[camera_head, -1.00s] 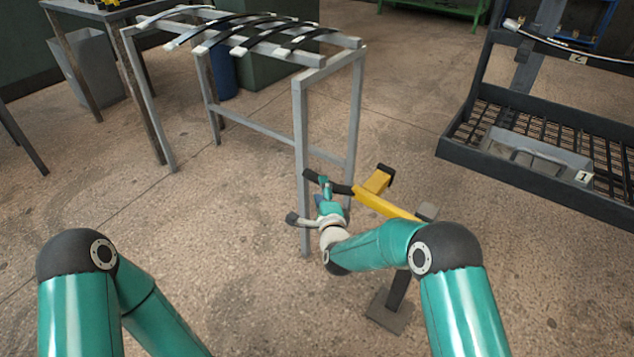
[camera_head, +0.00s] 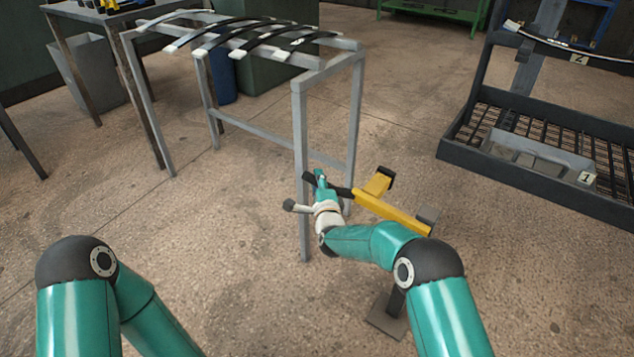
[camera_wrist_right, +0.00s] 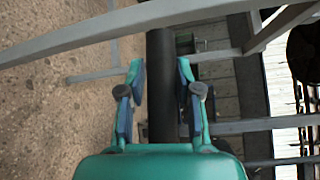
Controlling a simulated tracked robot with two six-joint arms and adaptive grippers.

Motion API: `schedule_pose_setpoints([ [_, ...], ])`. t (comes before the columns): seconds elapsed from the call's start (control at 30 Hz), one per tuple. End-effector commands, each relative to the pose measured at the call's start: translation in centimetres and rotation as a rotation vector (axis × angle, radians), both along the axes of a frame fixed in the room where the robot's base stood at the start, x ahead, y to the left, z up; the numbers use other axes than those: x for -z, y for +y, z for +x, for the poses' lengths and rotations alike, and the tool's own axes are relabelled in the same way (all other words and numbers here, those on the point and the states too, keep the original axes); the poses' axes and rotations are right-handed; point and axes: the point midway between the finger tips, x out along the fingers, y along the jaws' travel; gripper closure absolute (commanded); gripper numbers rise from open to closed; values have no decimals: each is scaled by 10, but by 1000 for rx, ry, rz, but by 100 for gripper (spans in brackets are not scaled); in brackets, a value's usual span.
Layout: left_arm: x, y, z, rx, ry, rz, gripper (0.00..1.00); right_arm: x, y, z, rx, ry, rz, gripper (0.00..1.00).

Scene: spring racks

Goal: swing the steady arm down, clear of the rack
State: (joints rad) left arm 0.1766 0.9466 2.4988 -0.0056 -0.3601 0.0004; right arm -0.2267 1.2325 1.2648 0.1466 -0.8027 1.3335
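The steady arm (camera_head: 392,212) is a yellow bar on a dark post with a foot plate. A yellow side piece and a black grip (camera_head: 330,187) stick out from it towards the grey rack (camera_head: 300,150). It stands just right of the rack's near legs. My right gripper (camera_head: 321,184) is at the black grip. In the right wrist view the black grip (camera_wrist_right: 161,75) runs between the two spread fingers, with small gaps on both sides. My left arm shows at lower left, but its gripper is out of view.
Several curved dark spring leaves (camera_head: 255,38) lie across the rack top. A grey bin (camera_head: 95,70) and table are at upper left. Open floor lies in between.

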Motion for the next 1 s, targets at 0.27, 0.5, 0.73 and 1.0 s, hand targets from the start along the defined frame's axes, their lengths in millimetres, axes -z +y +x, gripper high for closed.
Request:
schedule_pose_setpoints([
  [0.27, 0, 0, 0, 0, 0, 0, 60, 1, 1, 0, -1, 2, 0, 100],
  [0.5, 6, 0, 0, 0, 0, 0, 60, 0, 0, -1, -1, -5, 9, 100],
  [0.73, 24, 0, 0, 0, 0, 0, 60, -23, -2, -2, -1, -52, 69, 100],
  [1.0, 21, 0, 0, 0, 0, 0, 60, -27, -2, -2, 0, -55, 73, 71],
])
